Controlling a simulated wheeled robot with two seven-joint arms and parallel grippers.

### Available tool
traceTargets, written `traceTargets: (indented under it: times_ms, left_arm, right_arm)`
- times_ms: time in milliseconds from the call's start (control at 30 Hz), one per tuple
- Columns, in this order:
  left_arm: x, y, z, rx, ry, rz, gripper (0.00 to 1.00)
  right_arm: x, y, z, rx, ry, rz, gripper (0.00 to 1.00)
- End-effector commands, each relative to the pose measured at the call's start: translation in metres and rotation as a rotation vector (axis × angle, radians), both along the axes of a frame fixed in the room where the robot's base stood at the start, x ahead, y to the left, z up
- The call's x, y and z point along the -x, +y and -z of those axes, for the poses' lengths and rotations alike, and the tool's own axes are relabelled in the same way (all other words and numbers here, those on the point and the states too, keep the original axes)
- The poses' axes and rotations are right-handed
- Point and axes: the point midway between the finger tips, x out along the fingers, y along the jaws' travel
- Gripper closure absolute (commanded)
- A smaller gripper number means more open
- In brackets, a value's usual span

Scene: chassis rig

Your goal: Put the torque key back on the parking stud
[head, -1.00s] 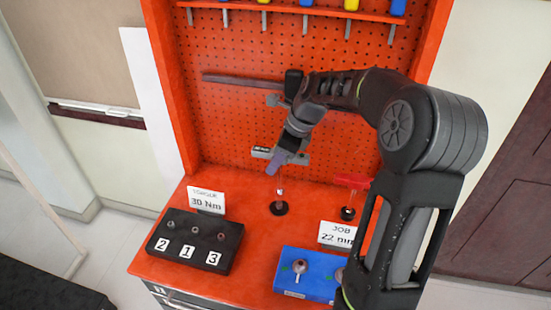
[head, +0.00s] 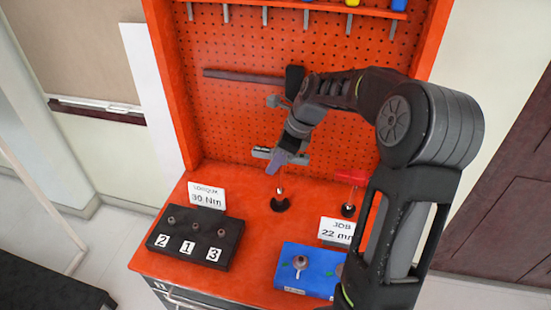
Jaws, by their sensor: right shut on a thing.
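The right gripper (head: 276,164) is above the bench and shut on the torque key (head: 299,159). The key shows as a grey crosspiece on both sides of the purplish fingers. The rest of it is small and partly hidden by the hand. Just below stands a short metal parking stud (head: 280,191) on a round black base. The fingertips are a little above the stud's top. I cannot tell whether the key touches the stud. The left gripper is not in view.
A red T-handled tool (head: 351,177) stands on another black base to the right. A black block (head: 230,241) numbered 2, 1, 3 is at the left, near a 30 Nm card (head: 207,196). A blue tray (head: 297,255) and a 22 mm card (head: 336,232) are in front. The pegboard rises behind.

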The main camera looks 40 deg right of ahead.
Motion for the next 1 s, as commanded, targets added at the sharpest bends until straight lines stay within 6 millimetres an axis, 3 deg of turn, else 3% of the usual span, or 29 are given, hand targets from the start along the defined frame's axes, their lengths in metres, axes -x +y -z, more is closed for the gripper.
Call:
traceTargets:
  times_ms: [1000]
  left_arm:
    - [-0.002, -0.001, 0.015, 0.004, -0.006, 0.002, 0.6]
  right_arm:
    - [0.0, 0.0, 0.031, 0.0, -0.002, -0.001, 1.0]
